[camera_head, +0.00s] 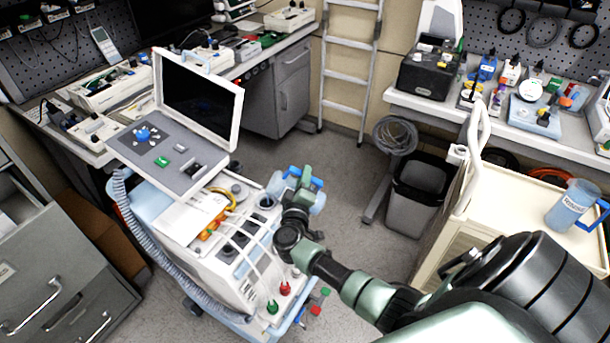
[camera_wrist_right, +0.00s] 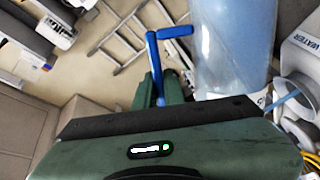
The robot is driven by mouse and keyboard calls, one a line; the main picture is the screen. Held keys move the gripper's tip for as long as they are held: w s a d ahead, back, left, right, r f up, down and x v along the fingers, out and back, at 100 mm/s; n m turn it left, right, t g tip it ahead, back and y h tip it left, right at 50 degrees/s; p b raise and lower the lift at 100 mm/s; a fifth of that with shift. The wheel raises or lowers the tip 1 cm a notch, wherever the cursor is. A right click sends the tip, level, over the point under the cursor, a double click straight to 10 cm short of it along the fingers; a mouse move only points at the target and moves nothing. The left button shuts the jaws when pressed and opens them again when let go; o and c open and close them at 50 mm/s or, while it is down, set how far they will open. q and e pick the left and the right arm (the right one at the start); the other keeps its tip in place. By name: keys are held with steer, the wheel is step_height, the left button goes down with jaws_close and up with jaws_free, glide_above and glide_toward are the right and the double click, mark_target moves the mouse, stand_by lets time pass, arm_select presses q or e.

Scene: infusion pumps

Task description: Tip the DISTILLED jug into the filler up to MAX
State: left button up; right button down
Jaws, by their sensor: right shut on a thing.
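My right gripper (camera_head: 304,182) is shut on the blue handle (camera_wrist_right: 153,62) of a clear, pale-blue jug. The jug body (camera_head: 318,203) is partly hidden behind my gripper in the head view; it fills the upper middle of the right wrist view (camera_wrist_right: 235,45). I cannot read its label or tell its exact tilt. In the right wrist view, a white part marked WATER (camera_wrist_right: 303,52) is close to the jug's right side. No MAX mark is readable. My left gripper is not in view.
The white machine (camera_head: 232,262) carries a tilted screen, hoses and coloured connectors. A second blue-handled jug (camera_head: 570,207) stands on the cream cart (camera_head: 500,200) at right; its label is unclear. A grey bin (camera_head: 418,190) and ladder (camera_head: 348,75) are behind. Open floor lies between.

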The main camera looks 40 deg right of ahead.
steer(key=shift+w+a+r+n+p, duration=0.25)
steer(key=shift+r+n+p, duration=0.2)
steer(key=shift+p, duration=0.45)
